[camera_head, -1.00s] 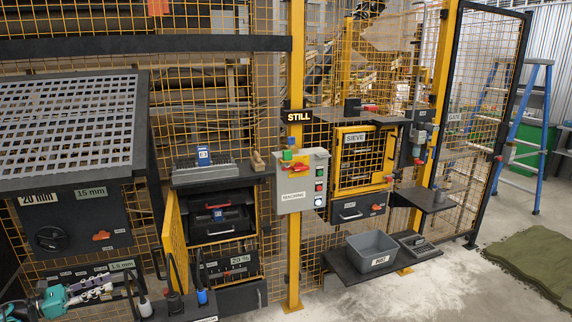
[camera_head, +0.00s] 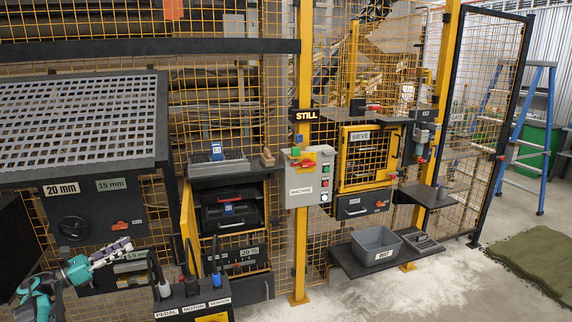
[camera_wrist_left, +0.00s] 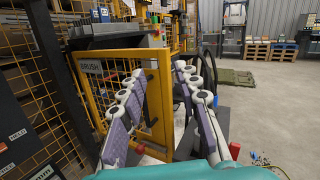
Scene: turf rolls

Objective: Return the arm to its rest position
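My left gripper (camera_head: 122,248) is teal with pale jointed fingers and comes in at the lower left of the head view. In the left wrist view its two fingers (camera_wrist_left: 159,76) stand wide apart with nothing between them. It is in front of the machine's dark lower left panel, left of an open yellow mesh door (camera_head: 188,238). That door, labelled BRUSH (camera_wrist_left: 91,67), shows beyond the fingers in the left wrist view. My right gripper is not in view.
A dark box labelled PEDAL and MOTOR (camera_head: 190,300) with upright handles stands right of my left gripper. A grey control box (camera_head: 311,178), a grey bin (camera_head: 377,246) on a low shelf and green turf (camera_head: 545,257) lie farther right.

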